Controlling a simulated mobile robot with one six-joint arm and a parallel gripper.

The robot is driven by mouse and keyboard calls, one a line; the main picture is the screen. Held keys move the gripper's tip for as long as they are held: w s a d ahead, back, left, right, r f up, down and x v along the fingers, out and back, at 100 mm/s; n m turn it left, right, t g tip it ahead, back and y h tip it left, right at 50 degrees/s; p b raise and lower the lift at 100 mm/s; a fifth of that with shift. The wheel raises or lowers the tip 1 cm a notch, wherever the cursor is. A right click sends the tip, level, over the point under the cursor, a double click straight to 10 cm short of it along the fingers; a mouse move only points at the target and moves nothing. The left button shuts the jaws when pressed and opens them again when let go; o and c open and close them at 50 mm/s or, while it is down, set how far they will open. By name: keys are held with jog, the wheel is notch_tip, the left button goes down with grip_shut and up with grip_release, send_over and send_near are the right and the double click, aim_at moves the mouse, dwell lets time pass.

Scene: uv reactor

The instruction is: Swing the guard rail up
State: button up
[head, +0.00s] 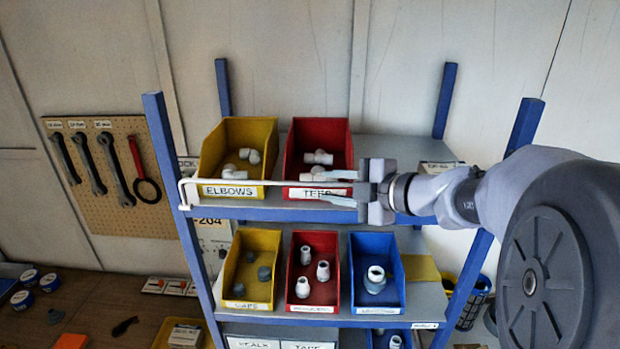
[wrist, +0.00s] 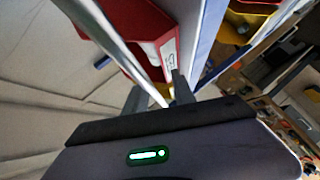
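The guard rail (head: 225,182) is a thin white bar across the front of the blue rack's top shelf. It is hinged near the left post and lies low, roughly level, in front of the bins. My gripper (head: 330,187) reaches in from the right at the rail's right part, in front of the red TEES bin. Its two fingers stand apart, one above and one below the rail. In the wrist view the rail (wrist: 118,48) runs diagonally down between the parted fingertips (wrist: 158,92). Whether a finger touches it, I cannot tell.
Behind the rail stand the yellow ELBOWS bin (head: 207,160) and the red TEES bin (head: 293,155). More bins fill the shelf below. The blue left post (head: 165,150) and right post (head: 522,128) flank the shelf. A pegboard (head: 140,212) with wrenches hangs left. Open space lies above the bins.

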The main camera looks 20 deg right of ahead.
jog(key=b+v, duration=0.2)
jog(key=v, duration=1.5)
jog(key=shift+s, duration=0.2)
